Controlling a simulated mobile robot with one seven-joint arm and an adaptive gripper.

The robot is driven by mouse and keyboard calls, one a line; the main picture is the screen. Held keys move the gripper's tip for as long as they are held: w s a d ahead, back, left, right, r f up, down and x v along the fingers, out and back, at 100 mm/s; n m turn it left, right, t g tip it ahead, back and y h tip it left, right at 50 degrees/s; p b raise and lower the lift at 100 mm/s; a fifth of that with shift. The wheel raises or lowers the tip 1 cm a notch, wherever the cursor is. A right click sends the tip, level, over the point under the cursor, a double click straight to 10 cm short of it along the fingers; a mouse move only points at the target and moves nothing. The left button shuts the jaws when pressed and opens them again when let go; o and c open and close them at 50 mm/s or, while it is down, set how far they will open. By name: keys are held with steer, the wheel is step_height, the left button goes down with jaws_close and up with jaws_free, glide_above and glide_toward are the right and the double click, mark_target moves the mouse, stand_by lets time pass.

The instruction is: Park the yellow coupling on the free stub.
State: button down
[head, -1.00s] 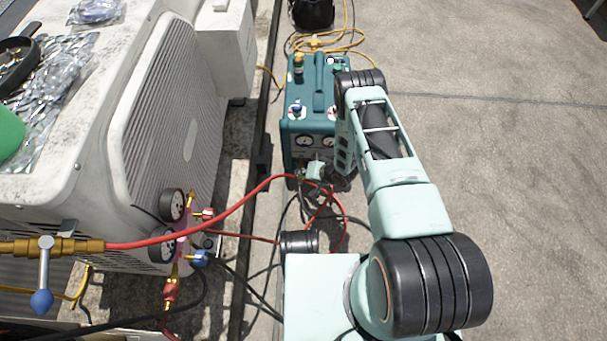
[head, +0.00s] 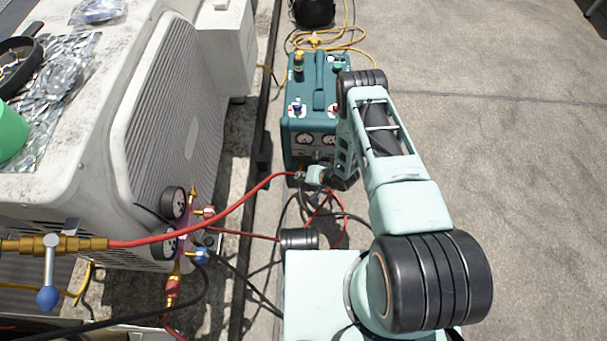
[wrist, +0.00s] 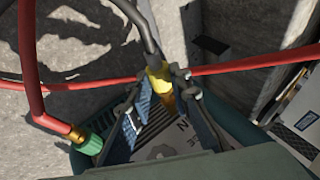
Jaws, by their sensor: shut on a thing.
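My gripper (wrist: 166,88) is shut on a yellow coupling (wrist: 158,72) in the wrist view. A dark hose runs up from the coupling. In the head view my gripper (head: 308,176) is low, just in front of a teal machine (head: 292,140) with gauges; the held coupling is too small to make out there. A green coupling (wrist: 90,143) on a red hose shows left of my fingers in the wrist view. I cannot pick out the free stub in either view.
A red hose (head: 225,220) stretches from the brass valve toward my gripper and also passes behind it in the wrist view (wrist: 255,64). A white condenser (head: 100,130) stands at left. A yellow hose (head: 345,48) lies coiled behind the machine. Concrete at right is clear.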

steer(key=shift+s+p, duration=0.4)
steer(key=shift+s, duration=0.9)
steer(key=c, duration=2.4)
jaws_free()
jaws_close()
